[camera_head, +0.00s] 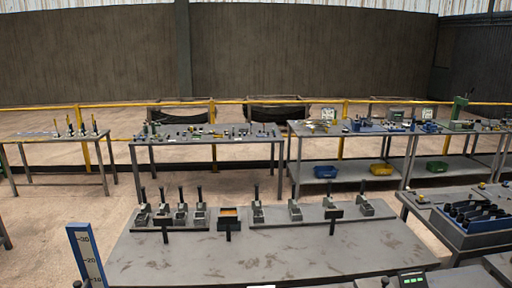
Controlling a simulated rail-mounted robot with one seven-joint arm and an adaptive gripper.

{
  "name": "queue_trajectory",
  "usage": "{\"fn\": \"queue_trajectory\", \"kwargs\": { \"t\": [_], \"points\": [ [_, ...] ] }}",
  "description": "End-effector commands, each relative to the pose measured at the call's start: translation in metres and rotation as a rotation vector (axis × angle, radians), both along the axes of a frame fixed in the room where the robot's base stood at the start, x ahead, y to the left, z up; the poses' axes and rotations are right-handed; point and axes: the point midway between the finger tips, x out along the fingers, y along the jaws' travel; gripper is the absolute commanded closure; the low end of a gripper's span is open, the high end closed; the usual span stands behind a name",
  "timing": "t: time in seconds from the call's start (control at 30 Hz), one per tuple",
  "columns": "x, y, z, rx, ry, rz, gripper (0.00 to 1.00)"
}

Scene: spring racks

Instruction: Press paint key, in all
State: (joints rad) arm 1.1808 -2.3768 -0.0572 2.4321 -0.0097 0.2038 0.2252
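No key marked as paint can be made out at this size. A dark panel (412,280) with small green lit marks shows at the bottom right edge, partly cut off. On the near grey table (270,258) stand several lever units in a row, such as one at the left (142,210) and one at the right (362,203), with black handles. Between them sits a small dark box with an orange top (229,212). My gripper is not in view.
A blue upright scale (87,255) stands at the front left. A blue tray of dark handled parts (478,217) is at the right. Farther tables (210,140) hold many small items before a yellow rail (260,102). The near table's front is mostly bare.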

Motion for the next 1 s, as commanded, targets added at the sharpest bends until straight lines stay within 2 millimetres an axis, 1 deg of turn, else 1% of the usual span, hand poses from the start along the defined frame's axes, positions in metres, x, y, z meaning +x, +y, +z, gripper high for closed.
{"fn": "queue_trajectory", "kwargs": {
  "t": [0.03, 0.37, 1.0],
  "points": [
    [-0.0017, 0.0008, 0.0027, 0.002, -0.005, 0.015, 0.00],
    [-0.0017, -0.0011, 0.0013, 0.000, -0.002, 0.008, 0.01],
    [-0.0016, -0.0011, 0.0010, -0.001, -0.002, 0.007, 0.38]
  ]
}}
